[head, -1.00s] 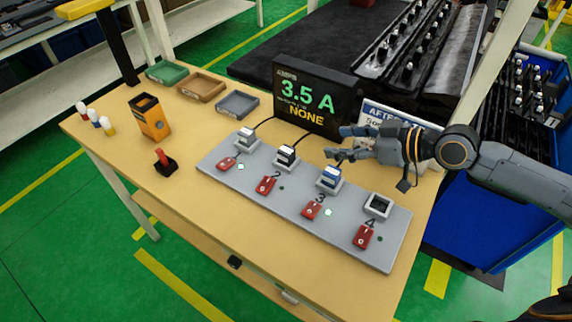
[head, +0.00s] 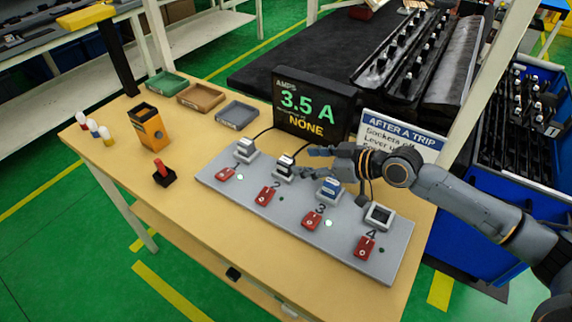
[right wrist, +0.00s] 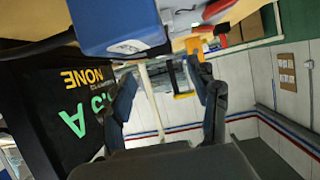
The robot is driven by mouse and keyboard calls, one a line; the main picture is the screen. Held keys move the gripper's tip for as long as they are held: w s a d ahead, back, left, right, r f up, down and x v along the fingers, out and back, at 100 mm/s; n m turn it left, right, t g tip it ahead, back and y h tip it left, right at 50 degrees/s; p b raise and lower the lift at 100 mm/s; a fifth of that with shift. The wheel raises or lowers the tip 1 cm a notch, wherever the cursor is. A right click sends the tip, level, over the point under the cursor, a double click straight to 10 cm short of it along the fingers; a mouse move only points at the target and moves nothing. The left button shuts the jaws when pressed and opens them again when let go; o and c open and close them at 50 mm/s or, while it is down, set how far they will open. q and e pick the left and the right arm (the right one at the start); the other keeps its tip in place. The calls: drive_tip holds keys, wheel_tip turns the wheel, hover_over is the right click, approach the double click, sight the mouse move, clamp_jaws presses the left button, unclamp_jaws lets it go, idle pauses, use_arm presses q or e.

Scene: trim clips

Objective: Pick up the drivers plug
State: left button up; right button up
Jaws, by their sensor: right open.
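Three plugs sit in a grey socket board (head: 336,237): a white one (head: 245,151) at 1, a black-and-white one (head: 284,167) at 2, and a blue-topped one (head: 328,189) at 3. I cannot read which is the drivers plug. Socket 4 (head: 378,215) is empty. My right gripper (head: 308,163) is open and empty, reaching left above the board, close to plugs 2 and 3. In the right wrist view, its fingers (right wrist: 163,78) are apart, and a blue block (right wrist: 115,25), apparently a plug, lies outside them. My left gripper is not in view.
Red levers (head: 312,220) line the board's front. Behind stand a display (head: 312,104) reading 3.5 A, NONE, and a sign (head: 400,132). Trays (head: 202,97), an orange box (head: 149,128), a red-handled item (head: 163,174) and small bottles (head: 93,127) are left. The table front is clear.

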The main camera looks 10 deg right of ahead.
sight(291, 162)
drive_tip(key=shift+w+a+f, duration=0.1)
drive_tip(key=shift+w+a, duration=0.1)
drive_tip(key=shift+a, duration=0.1)
drive_tip(key=p+x, duration=0.1)
drive_tip(key=x, duration=0.2)
drive_tip(key=shift+w+a+f+p, duration=0.15)
drive_tip(key=shift+f+p, duration=0.15)
drive_tip(key=shift+p, duration=0.1)
drive_tip(key=shift+w+a+f, duration=0.3)
drive_tip(key=shift+s+d, duration=0.1)
clamp_jaws()
drive_tip(key=shift+r, duration=0.1)
